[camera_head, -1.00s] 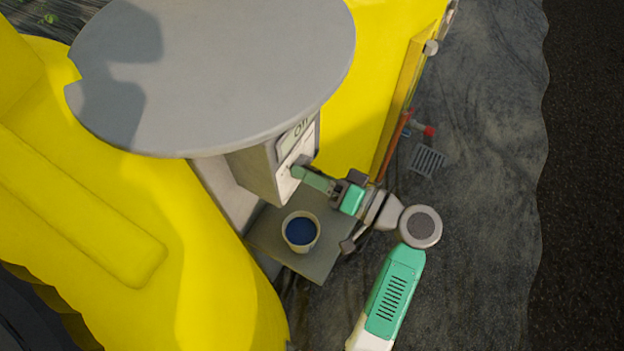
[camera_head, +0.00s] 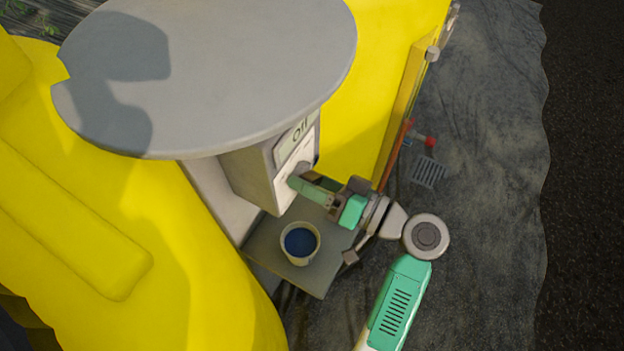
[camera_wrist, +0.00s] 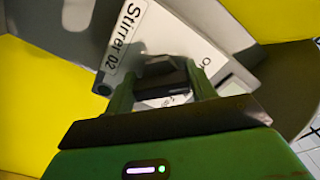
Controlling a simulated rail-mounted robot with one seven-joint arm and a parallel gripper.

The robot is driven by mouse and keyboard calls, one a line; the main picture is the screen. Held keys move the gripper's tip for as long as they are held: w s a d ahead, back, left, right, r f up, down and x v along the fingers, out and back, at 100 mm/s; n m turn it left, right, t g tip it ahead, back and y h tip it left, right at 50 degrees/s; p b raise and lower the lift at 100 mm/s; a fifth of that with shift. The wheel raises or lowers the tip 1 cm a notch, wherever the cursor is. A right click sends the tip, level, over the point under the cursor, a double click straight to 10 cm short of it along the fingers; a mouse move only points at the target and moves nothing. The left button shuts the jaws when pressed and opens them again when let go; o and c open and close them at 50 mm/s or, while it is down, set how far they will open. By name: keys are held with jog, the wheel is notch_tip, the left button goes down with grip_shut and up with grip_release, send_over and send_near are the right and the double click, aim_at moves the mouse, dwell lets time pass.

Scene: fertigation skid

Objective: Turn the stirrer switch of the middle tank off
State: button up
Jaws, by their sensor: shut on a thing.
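The stirrer switch box (camera_head: 250,182) is a pale grey housing under a large round grey disc, with "Off" lettering on its face. My gripper (camera_head: 297,181) reaches the panel from the right. In the wrist view its two green fingers are shut on the dark switch knob (camera_wrist: 163,76), one on each side. The fingers partly hide the panel, and the knob's exact pointing is hard to tell.
The grey disc (camera_head: 215,70) overhangs the box closely. A cup with dark blue contents (camera_head: 300,241) stands on a grey shelf (camera_head: 315,278) just below my gripper. Yellow tank walls (camera_head: 120,215) flank the box. A floor grate (camera_head: 428,172) lies on open grey ground at right.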

jog(key=o, duration=1)
jog(key=shift+d, duration=0.1)
jog(key=p+v, duration=0.1)
jog(key=v, duration=0.6)
jog(key=shift+s+d, duration=0.2)
jog(key=shift+d, duration=0.1)
